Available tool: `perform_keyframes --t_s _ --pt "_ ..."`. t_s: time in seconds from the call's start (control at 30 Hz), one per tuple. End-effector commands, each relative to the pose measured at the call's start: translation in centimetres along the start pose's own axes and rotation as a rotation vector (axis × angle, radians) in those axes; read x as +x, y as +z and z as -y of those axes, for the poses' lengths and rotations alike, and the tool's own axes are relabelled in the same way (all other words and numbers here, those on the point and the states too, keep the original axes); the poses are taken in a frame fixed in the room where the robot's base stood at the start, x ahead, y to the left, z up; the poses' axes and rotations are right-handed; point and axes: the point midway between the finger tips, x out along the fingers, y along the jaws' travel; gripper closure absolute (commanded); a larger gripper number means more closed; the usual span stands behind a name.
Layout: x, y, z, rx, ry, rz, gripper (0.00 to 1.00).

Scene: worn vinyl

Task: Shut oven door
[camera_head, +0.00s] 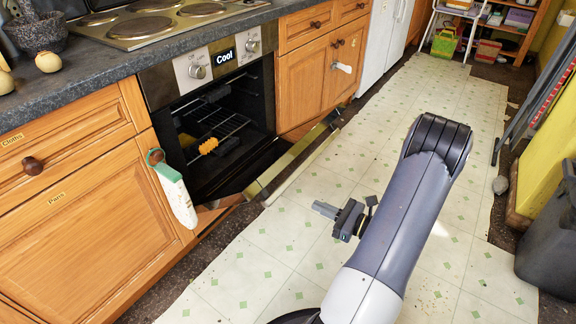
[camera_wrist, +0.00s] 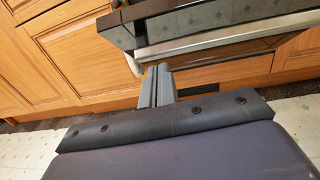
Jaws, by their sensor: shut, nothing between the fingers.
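The oven (camera_head: 215,110) is built into the wooden units, and its dark cavity with wire racks is exposed. Its door (camera_head: 292,158) is folded down and out, standing open over the floor. The door's dark front (camera_wrist: 200,20) and pale handle bar (camera_wrist: 215,42) show in the wrist view. My gripper (camera_head: 322,208) is in front of the door, out over the floor, apart from it in the head view. In the wrist view my gripper (camera_wrist: 158,72) has its fingers together and empty, appearing just below the handle bar; whether they touch the door is unclear.
A green and white cloth (camera_head: 174,190) hangs by the oven's left side. An orange item (camera_head: 208,146) is on the rack. Wooden cupboards (camera_head: 80,230) flank the oven. A dark bin (camera_head: 550,240) stands at right. The tiled floor (camera_head: 400,120) is mostly clear.

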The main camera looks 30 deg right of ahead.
Motion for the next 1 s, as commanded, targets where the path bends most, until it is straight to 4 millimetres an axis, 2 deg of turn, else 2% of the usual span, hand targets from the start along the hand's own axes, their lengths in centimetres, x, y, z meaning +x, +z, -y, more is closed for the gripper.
perform_keyframes --t_s 0.1,0.27,0.8,1.0 --pt "-1.0 -0.2 1.0 0.024 -0.056 0.035 1.0" --pt "-0.3 -0.3 1.2 0.026 -0.063 0.042 1.0" --pt "9.0 -0.1 1.6 0.023 -0.057 0.04 1.0" --pt "10.7 2.0 1.8 0.021 -0.06 0.04 1.0"
